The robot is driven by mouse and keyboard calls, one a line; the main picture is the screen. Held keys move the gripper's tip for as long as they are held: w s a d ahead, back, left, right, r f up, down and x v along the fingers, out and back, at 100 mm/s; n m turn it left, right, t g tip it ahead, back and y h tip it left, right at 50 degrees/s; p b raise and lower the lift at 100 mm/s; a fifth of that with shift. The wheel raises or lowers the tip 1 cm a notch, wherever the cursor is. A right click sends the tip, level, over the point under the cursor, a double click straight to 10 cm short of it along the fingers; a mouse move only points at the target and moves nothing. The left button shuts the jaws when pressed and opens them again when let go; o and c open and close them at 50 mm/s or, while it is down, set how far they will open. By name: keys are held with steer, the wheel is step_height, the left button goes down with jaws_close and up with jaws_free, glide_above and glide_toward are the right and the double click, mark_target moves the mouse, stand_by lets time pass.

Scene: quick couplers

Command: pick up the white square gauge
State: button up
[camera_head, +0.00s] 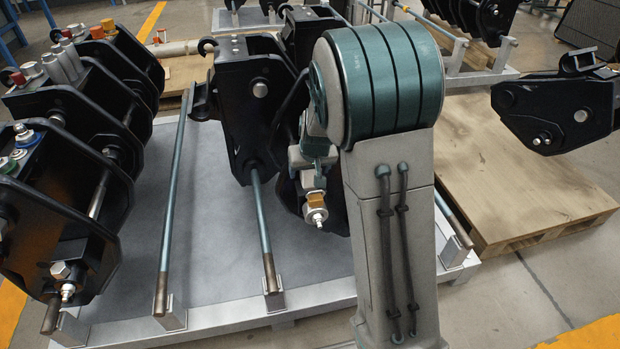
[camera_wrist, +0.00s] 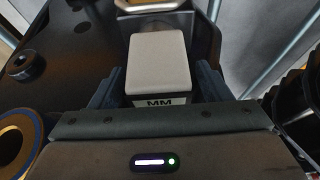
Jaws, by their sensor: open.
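The white square gauge (camera_wrist: 157,62) is a pale block with rounded corners and a dark "MM" marking on its near side. In the wrist view it sits between the two dark fingers of my gripper (camera_wrist: 156,84). The fingers are open, one on each side of the block. I cannot tell whether either finger touches it. A black coupler plate lies beside and beyond the gauge. In the head view my arm hides most of my gripper, and I cannot make out the gauge there.
Black quick couplers stand close around: one beside my arm (camera_head: 245,105), a row at the left (camera_head: 60,215). Thin rods rise from the grey rack (camera_head: 215,318).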

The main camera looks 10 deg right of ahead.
steer(key=c, duration=1.3)
steer(key=shift+r, duration=0.1)
steer(key=shift+c, duration=0.6)
steer(key=shift+r, duration=0.1)
